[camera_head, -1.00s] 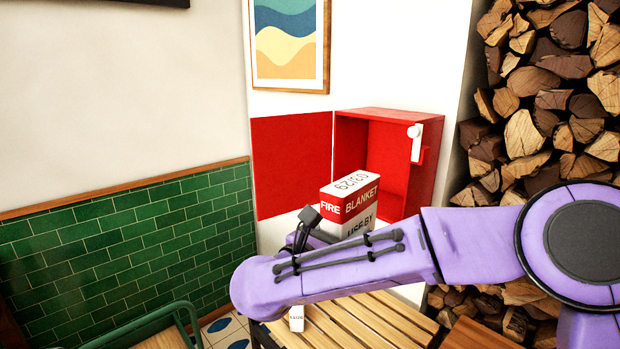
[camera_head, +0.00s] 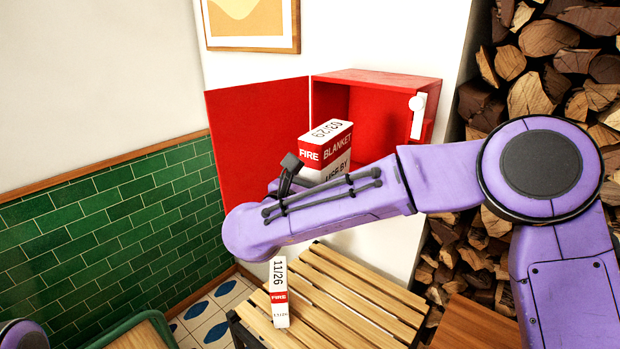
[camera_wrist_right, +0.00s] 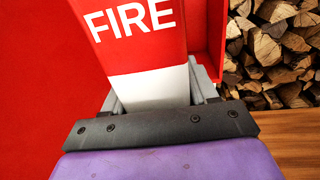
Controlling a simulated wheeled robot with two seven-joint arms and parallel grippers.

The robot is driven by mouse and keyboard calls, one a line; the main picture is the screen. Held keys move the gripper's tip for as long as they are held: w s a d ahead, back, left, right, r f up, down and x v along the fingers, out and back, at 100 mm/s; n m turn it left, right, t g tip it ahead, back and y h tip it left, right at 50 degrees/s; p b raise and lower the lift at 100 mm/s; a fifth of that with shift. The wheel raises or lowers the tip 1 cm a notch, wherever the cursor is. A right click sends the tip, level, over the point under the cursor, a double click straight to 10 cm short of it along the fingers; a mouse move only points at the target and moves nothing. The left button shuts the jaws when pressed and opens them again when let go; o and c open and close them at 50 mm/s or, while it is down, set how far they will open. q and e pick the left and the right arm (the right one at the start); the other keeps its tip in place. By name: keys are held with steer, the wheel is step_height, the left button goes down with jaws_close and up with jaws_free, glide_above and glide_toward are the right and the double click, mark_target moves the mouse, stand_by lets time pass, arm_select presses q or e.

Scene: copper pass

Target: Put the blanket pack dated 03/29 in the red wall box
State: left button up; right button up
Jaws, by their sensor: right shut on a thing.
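The blanket pack dated 03/29 (camera_head: 325,139) is a white box with a red FIRE BLANKET band, its date on top. My right gripper (camera_head: 291,169) is shut on it and holds it up in front of the red wall box (camera_head: 378,76). The pack covers part of the box's opening. The box's door (camera_head: 256,135) stands open to the left. In the right wrist view the pack (camera_wrist_right: 150,88) sits between the two grey fingers (camera_wrist_right: 155,92), with red box surfaces behind it. My left gripper is out of view.
A second pack (camera_head: 279,295), dated 11/26, stands on the slatted wooden bench (camera_head: 350,290) below. Stacked firewood (camera_head: 550,70) fills the right side. A green-tiled wall (camera_head: 110,205) is on the left.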

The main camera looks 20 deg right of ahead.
steer(key=x, duration=0.2)
steer(key=f+p+x, duration=0.1)
steer(key=x, duration=0.5)
steer(key=shift+w+a+f+p, duration=0.15)
steer(key=shift+w+f+p, duration=0.2)
steer(key=shift+w+p, duration=0.05)
steer(key=b+x, duration=0.1)
steer(key=x, duration=0.3)
steer(key=f+b+x, duration=0.1)
steer(key=x, duration=0.4)
steer(key=s+f+b+x, duration=0.1)
steer(key=b+x, duration=0.1)
steer(key=x, duration=0.2)
steer(key=shift+w+d, duration=0.1)
steer(key=shift+d, duration=0.4)
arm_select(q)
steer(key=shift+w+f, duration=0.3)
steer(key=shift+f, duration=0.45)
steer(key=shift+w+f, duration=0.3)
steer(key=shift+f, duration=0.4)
arm_select(e)
steer(key=shift+x, duration=0.9)
steer(key=o, duration=1.6)
arm_select(q)
steer(key=shift+b, duration=0.3)
arm_select(e)
steer(key=shift+f, duration=0.1)
